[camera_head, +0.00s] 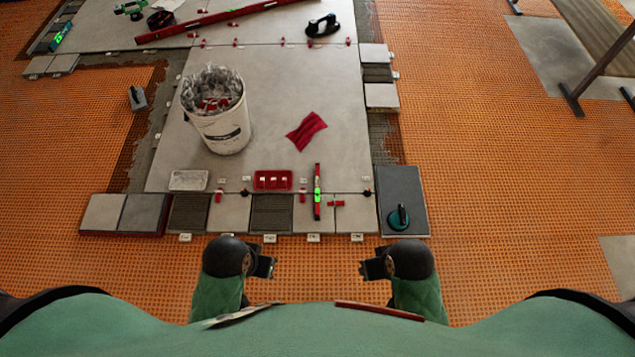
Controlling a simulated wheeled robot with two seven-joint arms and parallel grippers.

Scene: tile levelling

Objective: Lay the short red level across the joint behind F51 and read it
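The short red level (317,200) lies front to back, with a bright green section near its middle. It spans the joint between the large grey tile (270,120) and the front row of small tiles. Its reading is too small to make out. White tags (313,237) stand along the front edge; their lettering is unreadable, so I cannot tell which marks F51. My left gripper (268,266) looks open and empty, in front of the row and left of the level. My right gripper (366,268) looks open and empty, in front and to the right.
A white bucket (222,130) stands on the large tile, near a red cloth (306,130). A red tray (273,180) and a pale tray (188,180) lie near the joint. A teal-handled suction cup (399,218) sits on the dark tile (400,183). Orange matting (500,200) is clear at right.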

